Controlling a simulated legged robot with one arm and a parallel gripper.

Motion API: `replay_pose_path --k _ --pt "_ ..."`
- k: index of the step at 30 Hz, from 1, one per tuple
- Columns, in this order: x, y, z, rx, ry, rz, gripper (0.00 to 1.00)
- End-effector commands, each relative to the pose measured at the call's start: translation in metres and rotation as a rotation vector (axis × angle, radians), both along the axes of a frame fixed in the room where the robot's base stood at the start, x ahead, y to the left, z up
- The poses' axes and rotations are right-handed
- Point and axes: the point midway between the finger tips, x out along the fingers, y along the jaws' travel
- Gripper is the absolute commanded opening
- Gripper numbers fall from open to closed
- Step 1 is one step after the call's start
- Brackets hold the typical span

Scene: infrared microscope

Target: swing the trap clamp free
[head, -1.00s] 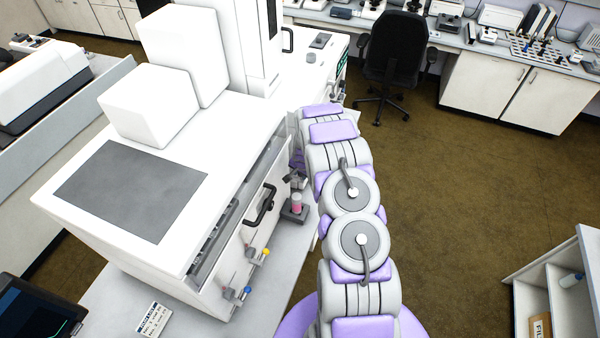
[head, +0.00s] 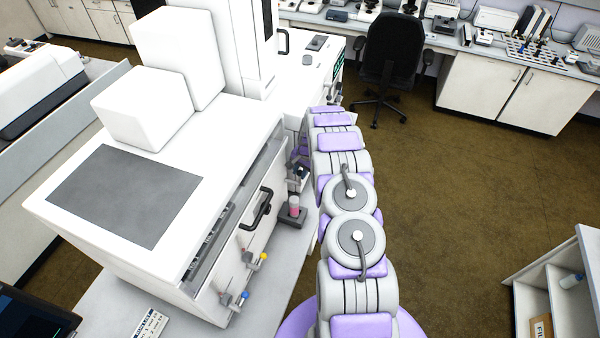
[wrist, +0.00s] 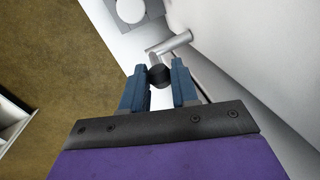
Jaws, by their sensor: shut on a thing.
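In the wrist view, my gripper (wrist: 159,72) has its two blue fingers shut on a round black knob (wrist: 159,76). The knob sits at the end of a short metal lever, next to a silver cylinder (wrist: 173,43) beside a white wall. I take this lever to be the trap clamp; its far end and pivot are not clear. In the head view my arm covers the gripper and most of what it holds. The white instrument (head: 110,260) stands to the left of my arm.
A black handle (head: 258,210) sticks out of the instrument's side. A small dark stand with a pink vial (head: 294,205) stands close to my arm. A black chair (head: 390,55) stands farther back. The brown floor (head: 460,200) to the right is open.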

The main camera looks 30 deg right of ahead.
Motion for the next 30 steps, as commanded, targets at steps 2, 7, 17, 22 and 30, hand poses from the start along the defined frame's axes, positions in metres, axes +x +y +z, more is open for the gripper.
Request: replay_pose_path --k 2,7,17,22,30 --pt "0.0009 -0.0006 -0.0002 0.000 -0.002 -0.001 0.00" --pt "0.0008 -0.0006 0.0001 0.000 -0.002 -0.001 0.00" --pt "-0.0004 -0.0004 0.0010 0.001 -0.002 -0.001 0.49" --pt "-0.0018 0.0000 0.0020 0.000 -0.003 0.000 0.54" --pt "-0.0024 0.0000 0.0096 -0.001 -0.003 0.000 0.54"
